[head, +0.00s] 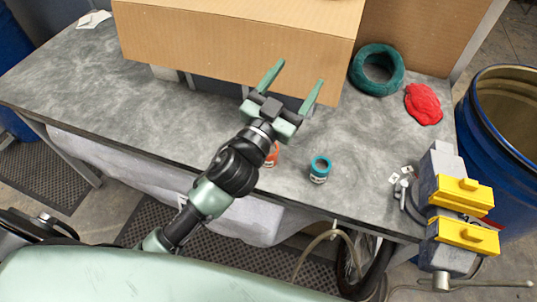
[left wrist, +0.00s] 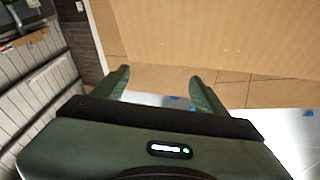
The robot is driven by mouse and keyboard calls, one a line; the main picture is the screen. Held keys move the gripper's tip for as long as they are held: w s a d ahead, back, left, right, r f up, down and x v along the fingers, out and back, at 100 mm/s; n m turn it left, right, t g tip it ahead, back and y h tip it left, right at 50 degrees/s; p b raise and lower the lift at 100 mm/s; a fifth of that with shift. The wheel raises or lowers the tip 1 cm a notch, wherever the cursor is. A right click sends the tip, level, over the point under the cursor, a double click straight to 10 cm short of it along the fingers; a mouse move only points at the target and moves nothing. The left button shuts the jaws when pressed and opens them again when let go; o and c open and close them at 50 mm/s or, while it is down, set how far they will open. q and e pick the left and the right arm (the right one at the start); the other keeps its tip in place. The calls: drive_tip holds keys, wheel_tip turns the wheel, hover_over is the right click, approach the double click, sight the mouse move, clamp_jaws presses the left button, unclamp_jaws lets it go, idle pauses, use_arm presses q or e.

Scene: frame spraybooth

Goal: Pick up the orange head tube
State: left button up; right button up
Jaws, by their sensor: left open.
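An orange head tube (head: 273,155) stands on the grey workbench (head: 100,95) in the head view, near the front edge. My left arm hides part of it. A teal tube (head: 320,170) stands upright a little to its right, apart from it. My left gripper (head: 300,74) is open and empty, with its fingers pointing away toward the big cardboard box, beyond the orange tube. Its fingers also show in the left wrist view (left wrist: 158,76), with cardboard ahead and nothing between them. The orange tube does not show in the left wrist view. My right gripper is in neither view.
A large cardboard box (head: 230,38) stands at the back of the bench. A green ring (head: 360,81) and a red cloth (head: 423,103) lie at the right. Yellow-and-grey devices (head: 465,193) stand at the right edge. The bench's left part is mostly clear.

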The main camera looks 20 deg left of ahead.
use_arm(q)
drive_tip(key=s+d+r+m+g+h, duration=0.3)
drive_tip(key=d+r+m+g+h, duration=0.3)
drive_tip(key=d+m+h, duration=0.65)
drive_tip(key=s+d+m+g+h, duration=0.3)
drive_tip(key=d+m+g, duration=0.2)
drive_tip(key=g, duration=0.2)
drive_tip(key=m+g+y, duration=0.1)
drive_tip(key=g+y, duration=0.6)
drive_tip(key=y, duration=1.4)
hover_over(269, 154)
drive_tip(key=shift+h, duration=0.25)
drive_tip(key=f, duration=1.4)
drive_tip(key=w+f, duration=0.1)
drive_tip(key=f, duration=0.6)
drive_tip(key=shift+a+f, duration=0.2)
drive_tip(key=shift+f, duration=0.15)
drive_tip(key=f+p, duration=0.1)
drive_tip(key=f, duration=0.1)
drive_tip(key=f+p, duration=0.1)
drive_tip(key=f, duration=0.1)
drive_tip(key=f+p, duration=0.1)
drive_tip(key=f, duration=0.1)
drive_tip(key=shift+s+f, duration=0.2)
drive_tip(key=shift+s, duration=0.05)
drive_tip(key=shift+d+f, duration=0.1)
drive_tip(key=shift+f, duration=0.4)
